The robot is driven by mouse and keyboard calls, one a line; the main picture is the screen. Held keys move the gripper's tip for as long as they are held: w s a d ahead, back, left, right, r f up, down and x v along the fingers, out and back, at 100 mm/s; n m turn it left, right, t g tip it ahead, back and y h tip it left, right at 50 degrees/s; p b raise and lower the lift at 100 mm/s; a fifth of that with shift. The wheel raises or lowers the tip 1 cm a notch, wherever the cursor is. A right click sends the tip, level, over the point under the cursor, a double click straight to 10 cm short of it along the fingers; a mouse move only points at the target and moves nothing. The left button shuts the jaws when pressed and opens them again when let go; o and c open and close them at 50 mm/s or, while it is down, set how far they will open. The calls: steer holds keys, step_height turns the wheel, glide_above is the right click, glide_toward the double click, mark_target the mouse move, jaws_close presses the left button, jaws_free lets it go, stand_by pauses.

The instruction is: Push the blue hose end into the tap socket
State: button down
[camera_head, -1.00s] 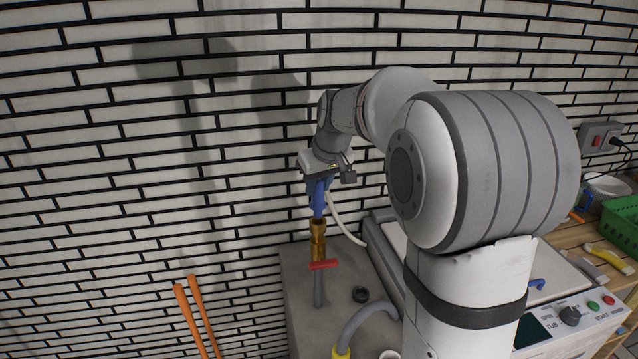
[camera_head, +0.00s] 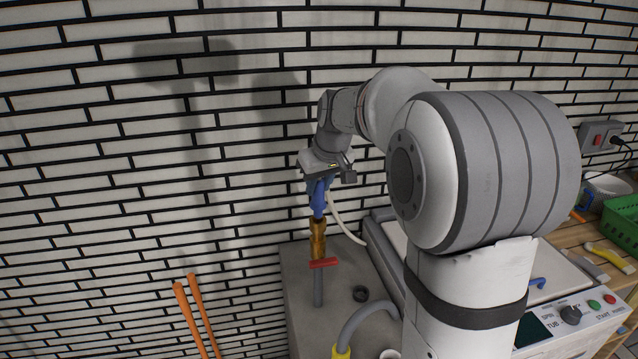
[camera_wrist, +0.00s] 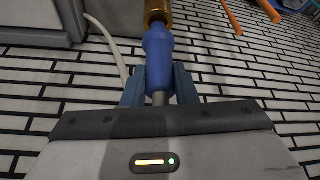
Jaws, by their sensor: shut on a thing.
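The blue hose end (camera_head: 318,203) is in my gripper (camera_head: 319,184), directly above the brass tap socket (camera_head: 317,238) in the head view. The tap has a red handle (camera_head: 323,263) and a grey pipe below. In the wrist view the blue hose end (camera_wrist: 158,52) sits between the two blue fingers of my gripper (camera_wrist: 159,88), which are shut on it. Its tip meets the brass socket (camera_wrist: 157,10) at the top of that view. How deep the tip sits inside the socket I cannot tell. A pale hose (camera_head: 346,220) hangs behind the gripper.
Orange handles (camera_head: 190,310) stand at the left by the brick wall. A machine with a control panel (camera_head: 570,322) and a green basket (camera_head: 622,222) are at the right.

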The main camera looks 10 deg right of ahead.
steer(key=shift+f+b, duration=1.55)
steer(key=shift+f, duration=0.4)
steer(key=c, duration=1.1)
jaws_free()
steer(key=shift+r, duration=0.1)
steer(key=v, duration=0.7)
steer(key=shift+s+r+b, duration=0.15)
steer(key=shift+r+b, duration=0.15)
steer(key=shift+b, duration=0.1)
steer(key=s+f+m, duration=0.1)
steer(key=s+f, duration=0.3)
steer(key=s, duration=0.5)
steer(key=s+a+f+m+g, duration=0.1)
steer(key=s+f, duration=0.4)
steer(key=s, duration=0.3)
steer(key=s+f+m+h, duration=0.1)
steer(key=s+f, duration=0.3)
steer(key=s, duration=0.5)
steer(key=shift+s+a+f, duration=0.15)
steer(key=shift+s+f, duration=0.1)
steer(key=shift+s, duration=0.05)
